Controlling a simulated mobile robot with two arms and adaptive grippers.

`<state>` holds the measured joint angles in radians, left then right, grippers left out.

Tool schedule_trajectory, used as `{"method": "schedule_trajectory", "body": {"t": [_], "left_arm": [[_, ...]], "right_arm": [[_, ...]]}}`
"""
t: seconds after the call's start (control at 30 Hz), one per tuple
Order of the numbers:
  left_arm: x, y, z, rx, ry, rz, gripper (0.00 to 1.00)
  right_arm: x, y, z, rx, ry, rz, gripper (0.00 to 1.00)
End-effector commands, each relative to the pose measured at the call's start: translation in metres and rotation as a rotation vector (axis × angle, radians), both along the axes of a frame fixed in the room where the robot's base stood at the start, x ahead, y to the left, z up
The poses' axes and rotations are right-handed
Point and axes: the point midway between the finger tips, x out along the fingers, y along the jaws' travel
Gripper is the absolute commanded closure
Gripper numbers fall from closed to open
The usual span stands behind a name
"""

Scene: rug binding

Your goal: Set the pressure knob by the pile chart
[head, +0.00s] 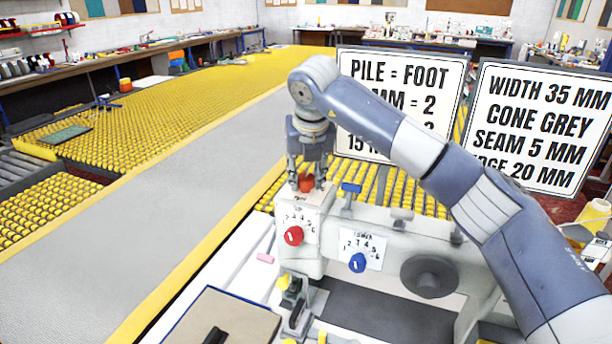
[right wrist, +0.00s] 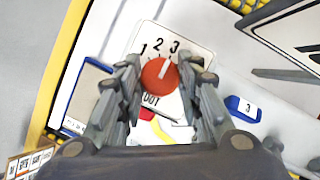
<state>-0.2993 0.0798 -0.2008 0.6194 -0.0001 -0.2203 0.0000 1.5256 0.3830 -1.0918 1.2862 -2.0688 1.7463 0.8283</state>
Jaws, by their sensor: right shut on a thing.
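The red pressure knob (right wrist: 160,74) sits on a white dial plate (right wrist: 186,55) marked 1, 2, 3, with a partly covered label ending in "OOT". Its white mark points up and slightly right, toward 3 or between 2 and 3; I cannot tell exactly. In the head view the knob (head: 306,182) is on top of the sewing machine's head. My right gripper (right wrist: 163,80) is shut on it from above, a finger on each side. The pile chart (head: 400,75) reads "PILE = FOOT" and a line ending "MM = 2"; my right arm hides much of the rest. My left gripper is not in view.
The machine (head: 330,225) also has a red front dial (head: 293,236) and a blue dial (head: 357,263). A second sign (head: 540,125) stands right. A grey rug (head: 130,220) runs along the yellow roller table at left.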

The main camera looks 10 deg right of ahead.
Motion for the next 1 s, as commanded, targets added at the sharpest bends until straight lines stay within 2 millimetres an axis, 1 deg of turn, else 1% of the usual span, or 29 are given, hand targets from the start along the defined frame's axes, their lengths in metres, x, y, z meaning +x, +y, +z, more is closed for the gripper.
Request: {"method": "schedule_trajectory", "body": {"t": [0.27,0.3,0.37,0.4,0.67,0.77,0.87,1.0], "left_arm": [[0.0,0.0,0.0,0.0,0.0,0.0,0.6],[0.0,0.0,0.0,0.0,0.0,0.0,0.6],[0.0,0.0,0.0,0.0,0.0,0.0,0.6],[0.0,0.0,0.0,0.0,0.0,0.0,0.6],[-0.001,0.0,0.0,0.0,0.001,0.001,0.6],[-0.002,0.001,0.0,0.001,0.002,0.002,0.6],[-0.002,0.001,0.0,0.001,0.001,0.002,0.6],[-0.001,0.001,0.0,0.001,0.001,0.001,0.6]], "right_arm": [[0.0,0.0,0.002,0.001,-0.003,-0.001,0.91],[0.0,0.0,0.002,0.001,-0.003,-0.001,0.63],[0.0,0.0,0.002,0.001,-0.003,0.0,0.49],[0.0,0.0,0.002,0.001,-0.003,0.0,0.47],[0.0,0.0,0.001,0.0,-0.001,0.001,0.47],[-0.001,0.0,0.004,0.0,-0.002,0.001,0.47],[-0.004,0.001,0.014,0.001,-0.004,0.002,0.47],[-0.015,0.001,0.039,0.001,-0.006,0.003,0.47]]}}
